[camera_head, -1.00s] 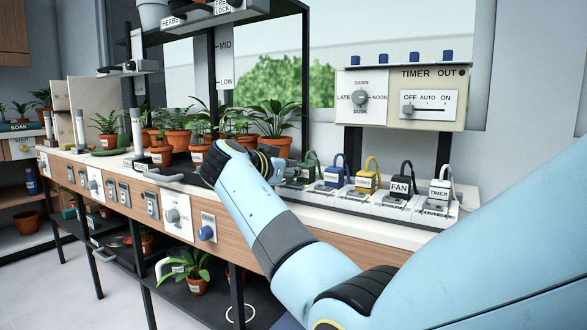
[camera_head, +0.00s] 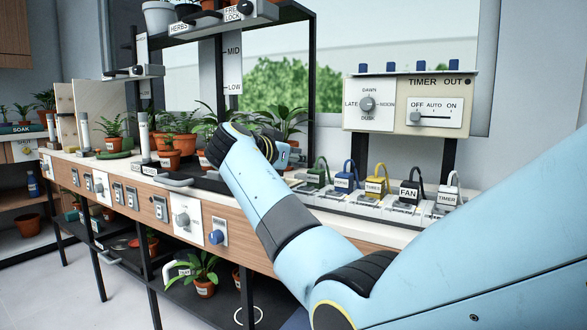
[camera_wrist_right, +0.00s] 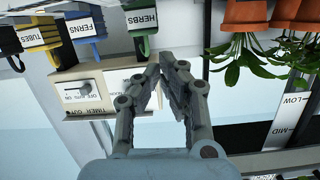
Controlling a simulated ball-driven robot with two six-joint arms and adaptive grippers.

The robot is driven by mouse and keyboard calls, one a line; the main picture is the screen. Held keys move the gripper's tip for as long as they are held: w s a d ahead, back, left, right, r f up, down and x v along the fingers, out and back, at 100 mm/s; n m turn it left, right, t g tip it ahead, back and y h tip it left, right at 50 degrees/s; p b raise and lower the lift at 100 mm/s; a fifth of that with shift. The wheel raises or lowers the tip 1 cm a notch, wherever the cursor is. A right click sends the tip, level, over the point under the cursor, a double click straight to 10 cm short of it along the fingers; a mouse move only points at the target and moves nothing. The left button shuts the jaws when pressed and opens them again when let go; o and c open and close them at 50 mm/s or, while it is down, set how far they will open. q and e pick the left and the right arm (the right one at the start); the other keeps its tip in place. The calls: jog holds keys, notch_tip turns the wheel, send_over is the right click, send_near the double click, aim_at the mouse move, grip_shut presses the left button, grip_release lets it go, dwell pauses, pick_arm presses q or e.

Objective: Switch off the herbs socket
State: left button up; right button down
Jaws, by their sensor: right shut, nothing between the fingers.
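The herbs plug (camera_head: 317,177) has a green body and sits at the left end of the socket row on the bench. In the right wrist view, which is upside down, its HERBS label (camera_wrist_right: 142,18) reads at the top, just beyond the fingers. My right gripper (camera_wrist_right: 167,72) is shut with nothing in it, apart from the plug. In the head view its fingers are mostly hidden behind my wrist, left of the herbs plug. The switch state of the herbs socket cannot be made out. My left gripper is not in view.
Blue ferns (camera_head: 346,178), yellow tubes (camera_head: 376,184), black fan (camera_head: 409,192) and white timer (camera_head: 447,197) plugs stand close by to the right. The timer box (camera_head: 408,105) rises behind them. Potted palms (camera_head: 182,140) crowd the bench to the left.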

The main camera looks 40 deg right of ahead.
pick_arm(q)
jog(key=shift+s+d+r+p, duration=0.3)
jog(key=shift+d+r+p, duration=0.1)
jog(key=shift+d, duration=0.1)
pick_arm(e)
jog(key=v, duration=0.8)
jog(key=shift+a+f, duration=0.25)
jog(key=shift+a, duration=0.2)
